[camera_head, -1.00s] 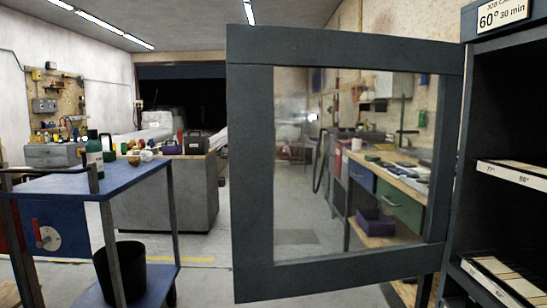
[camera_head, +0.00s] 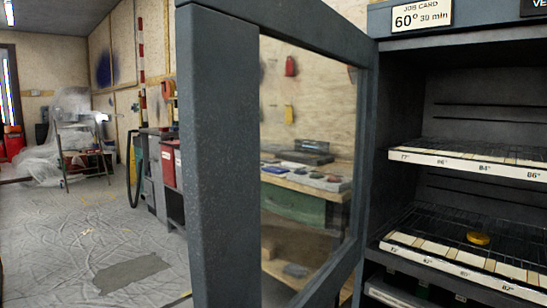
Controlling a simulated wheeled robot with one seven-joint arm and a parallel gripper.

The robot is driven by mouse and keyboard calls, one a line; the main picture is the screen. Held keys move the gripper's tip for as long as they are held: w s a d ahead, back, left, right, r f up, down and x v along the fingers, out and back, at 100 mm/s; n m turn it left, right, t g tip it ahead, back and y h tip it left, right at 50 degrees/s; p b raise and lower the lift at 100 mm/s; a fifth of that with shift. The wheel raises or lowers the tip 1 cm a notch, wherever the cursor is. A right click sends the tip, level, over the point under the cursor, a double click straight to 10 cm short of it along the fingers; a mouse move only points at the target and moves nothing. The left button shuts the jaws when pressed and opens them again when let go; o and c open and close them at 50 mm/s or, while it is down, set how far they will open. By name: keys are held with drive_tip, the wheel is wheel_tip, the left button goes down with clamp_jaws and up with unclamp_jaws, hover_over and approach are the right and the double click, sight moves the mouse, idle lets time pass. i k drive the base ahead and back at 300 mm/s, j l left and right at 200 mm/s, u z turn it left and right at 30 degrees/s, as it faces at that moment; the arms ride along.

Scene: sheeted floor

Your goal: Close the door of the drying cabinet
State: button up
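The drying cabinet (camera_head: 392,105) stands at the right, dark grey, with its front open. Its door (camera_head: 215,150) has a thick grey frame around a glass pane. The door stands wide open, swung out toward me from the left side of the cabinet opening. Through the pane a workbench with a green drawer shows. Inside the cabinet are an upper rack (camera_head: 470,165) and a lower rack (camera_head: 455,262) with pale labelled front strips. A small yellow round thing (camera_head: 478,238) lies on the lower rack. My gripper is not in view.
A card reading 60° 30 min (camera_head: 423,17) is on the cabinet top. Left of the door the sheeted floor (camera_head: 80,235) is largely clear, with a grey patch (camera_head: 131,272). A red container (camera_head: 172,163) stands by the wall. A cart (camera_head: 82,150) and plastic sheeting stand farther back.

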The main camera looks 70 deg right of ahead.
sight(217, 49)
drive_tip(key=i+l+z, duration=0.1)
drive_tip(key=i+z, duration=0.6)
drive_tip(key=z, duration=0.15)
drive_tip(key=i+j+z, duration=0.15)
drive_tip(key=i+z, duration=0.3)
drive_tip(key=i+j+z, duration=0.2)
drive_tip(key=z, duration=2.8)
